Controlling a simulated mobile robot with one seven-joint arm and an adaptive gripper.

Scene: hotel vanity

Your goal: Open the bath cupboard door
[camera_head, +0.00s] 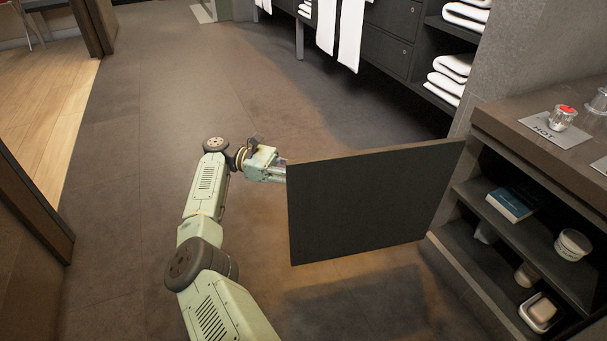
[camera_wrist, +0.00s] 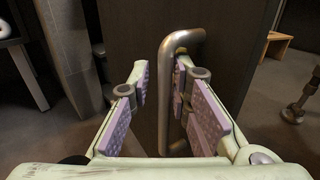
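The dark bath cupboard door (camera_head: 370,205) stands swung well out from the cupboard in the head view, and the shelves behind its opening show. In the wrist view the door face (camera_wrist: 225,50) fills the middle, with a bent metal bar handle (camera_wrist: 164,95) on it. My gripper (camera_wrist: 160,78) has its purple-padded fingers apart, with the handle bar between them. The right finger is inside the handle loop, close to the bar; a gap shows on the left. In the head view my gripper (camera_head: 280,172) is partly hidden behind the door's left edge.
The cupboard's open shelves (camera_head: 500,225) hold a blue book (camera_head: 513,202), a white jar (camera_head: 573,244) and other small items. Its counter (camera_head: 540,145) carries glassware. Towel shelving (camera_head: 400,40) stands at the back. The floor (camera_head: 140,140) left of my arm is clear.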

